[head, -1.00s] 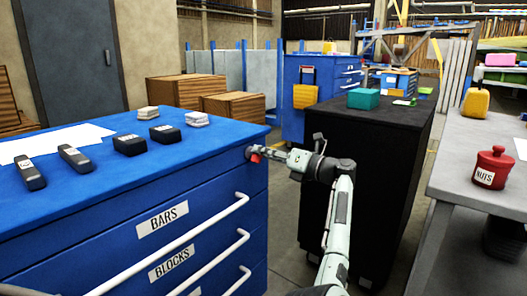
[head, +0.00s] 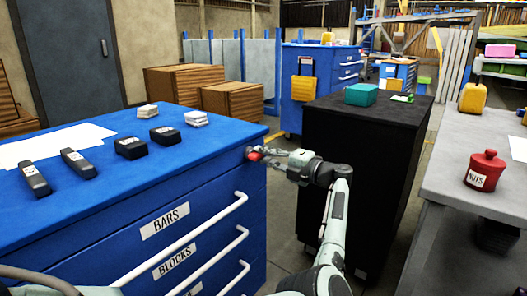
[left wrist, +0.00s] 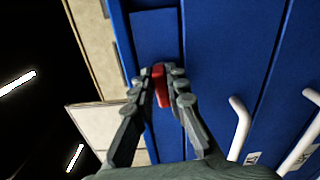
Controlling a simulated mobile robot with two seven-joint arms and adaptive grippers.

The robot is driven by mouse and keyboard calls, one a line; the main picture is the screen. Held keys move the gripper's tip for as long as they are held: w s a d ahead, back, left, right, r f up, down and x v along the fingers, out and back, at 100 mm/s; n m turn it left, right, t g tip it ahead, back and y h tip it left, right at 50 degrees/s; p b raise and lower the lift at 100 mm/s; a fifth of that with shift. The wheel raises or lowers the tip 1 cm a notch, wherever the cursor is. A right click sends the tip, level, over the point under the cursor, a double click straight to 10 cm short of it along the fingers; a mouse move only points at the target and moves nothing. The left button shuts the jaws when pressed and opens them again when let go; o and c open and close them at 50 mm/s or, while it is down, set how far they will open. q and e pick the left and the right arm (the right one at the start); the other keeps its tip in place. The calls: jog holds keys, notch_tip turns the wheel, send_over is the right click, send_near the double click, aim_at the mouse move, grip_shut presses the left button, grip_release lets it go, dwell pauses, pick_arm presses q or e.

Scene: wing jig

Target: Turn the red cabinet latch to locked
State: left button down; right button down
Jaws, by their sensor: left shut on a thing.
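The red latch (head: 254,156) sits on the upper right corner of the blue drawer cabinet (head: 215,190), just below its top. My left gripper (head: 259,154) reaches it from the right in the head view. In the left wrist view, the gripper (left wrist: 160,80) is shut on the red latch (left wrist: 160,87), with one finger on each side of it. The latch lies nearly along the fingers there. The fingers hide part of the latch, and I see no lock marking. My right gripper is not in view.
White drawer handles (head: 190,240) stick out from the cabinet front. Bars, blocks and paper (head: 52,142) lie on its top. A black cabinet (head: 365,150) stands close to the right of my arm. A grey bench (head: 445,180) holds a red nuts jar (head: 485,171).

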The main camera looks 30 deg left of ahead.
pick_arm(q)
jog(key=shift+f+m, duration=0.1)
jog(key=shift+m, duration=0.5)
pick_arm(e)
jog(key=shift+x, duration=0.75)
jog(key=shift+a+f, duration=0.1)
pick_arm(q)
jog(key=c, duration=1.5)
grip_release()
jog(key=shift+c, duration=0.2)
jog(key=shift+d, duration=0.2)
jog(key=d, duration=1.1)
jog(key=shift+s+d, duration=0.3)
jog(key=shift+s, duration=0.15)
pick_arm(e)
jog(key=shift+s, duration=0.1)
